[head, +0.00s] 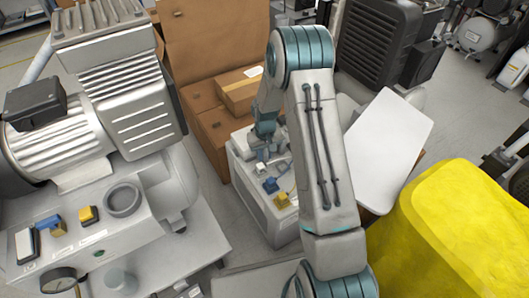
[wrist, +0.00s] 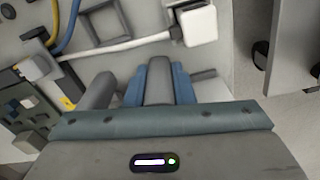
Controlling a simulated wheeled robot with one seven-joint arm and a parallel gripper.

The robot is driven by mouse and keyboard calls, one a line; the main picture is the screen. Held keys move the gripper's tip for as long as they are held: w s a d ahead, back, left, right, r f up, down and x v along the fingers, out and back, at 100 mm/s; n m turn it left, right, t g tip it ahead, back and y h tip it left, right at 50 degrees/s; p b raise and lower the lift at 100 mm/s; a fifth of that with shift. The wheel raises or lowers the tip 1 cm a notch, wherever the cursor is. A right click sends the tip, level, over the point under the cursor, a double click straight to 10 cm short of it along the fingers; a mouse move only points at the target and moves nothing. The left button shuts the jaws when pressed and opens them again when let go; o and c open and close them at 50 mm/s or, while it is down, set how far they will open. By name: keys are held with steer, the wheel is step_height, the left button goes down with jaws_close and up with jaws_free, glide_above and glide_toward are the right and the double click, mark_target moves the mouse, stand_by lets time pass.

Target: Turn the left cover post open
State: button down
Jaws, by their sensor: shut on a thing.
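My gripper (wrist: 160,88) shows at the centre of the wrist view, with a blue finger on each side of a grey post (wrist: 159,78). It is shut on that post. A second grey post (wrist: 97,91) stands just left of the fingers, outside them. The views do not make clear which post is the left cover post. In the head view my gripper (head: 262,150) is low over a light grey compressor unit (head: 256,205). My arm hides part of that unit, and the held post cannot be made out there.
A white cable ends at a white block (wrist: 198,25) beyond the fingers. The unit's top carries a blue part (head: 270,184) and a yellow part (head: 282,201). A large compressor (head: 130,105) stands left, cardboard boxes (head: 210,115) behind, a yellow object (head: 455,235) right.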

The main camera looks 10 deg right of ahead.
steer(key=m+p, duration=0.1)
steer(key=m, duration=0.3)
steer(key=shift+r+p, duration=0.1)
steer(key=shift+p, duration=0.25)
steer(key=shift+m+p, duration=0.75)
steer(key=shift+m, duration=1.45)
steer(key=c, duration=1.2)
jaws_free()
steer(key=shift+c, duration=0.2)
